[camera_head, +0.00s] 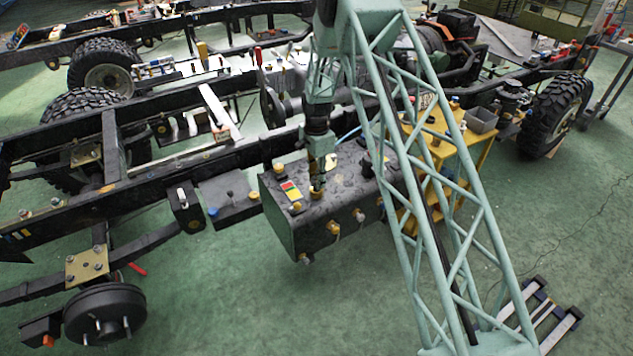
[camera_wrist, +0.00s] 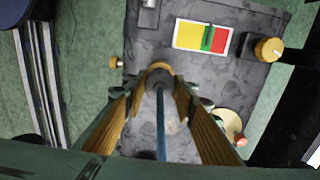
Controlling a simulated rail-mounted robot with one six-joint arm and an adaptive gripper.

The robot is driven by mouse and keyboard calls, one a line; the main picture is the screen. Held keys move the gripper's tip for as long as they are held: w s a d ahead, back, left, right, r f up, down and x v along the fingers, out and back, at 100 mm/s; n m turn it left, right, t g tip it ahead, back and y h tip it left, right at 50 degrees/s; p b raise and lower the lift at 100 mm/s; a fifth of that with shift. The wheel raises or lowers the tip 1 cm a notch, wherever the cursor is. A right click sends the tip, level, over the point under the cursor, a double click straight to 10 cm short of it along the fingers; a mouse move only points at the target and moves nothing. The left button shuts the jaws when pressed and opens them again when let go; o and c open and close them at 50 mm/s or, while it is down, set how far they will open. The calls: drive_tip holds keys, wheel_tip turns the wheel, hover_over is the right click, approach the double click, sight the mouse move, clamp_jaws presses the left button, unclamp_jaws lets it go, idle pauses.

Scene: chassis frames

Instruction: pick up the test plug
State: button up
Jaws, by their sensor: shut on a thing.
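My gripper (camera_head: 317,180) points down onto the top of a dark grey box (camera_head: 300,228) mounted beside the chassis rail. In the wrist view its two fingers with tan pads (camera_wrist: 160,92) close from both sides on a grey round-headed piece, which I take as the test plug (camera_wrist: 158,78). A thin blue cable (camera_wrist: 161,125) runs from it toward the camera between the fingers. The fingers hide the plug in the head view. I cannot tell whether the plug is seated in the box or lifted off it.
A yellow and red label (camera_wrist: 203,38) and a brass knob (camera_wrist: 268,49) are on the box top. Small fittings (camera_head: 333,228) stick out of its front. A yellow cart (camera_head: 455,165) stands close to the right.

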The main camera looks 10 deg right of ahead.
wheel_tip(320, 180, up, 2)
drive_tip(key=shift+r, duration=0.2)
drive_tip(key=s+a, duration=0.2)
drive_tip(key=s, duration=0.5)
drive_tip(key=s+a+r+p, duration=0.1)
drive_tip(key=s, duration=0.7)
drive_tip(key=shift+s+a+r, duration=0.2)
drive_tip(key=shift+s+a, duration=0.1)
drive_tip(key=shift+a, duration=0.1)
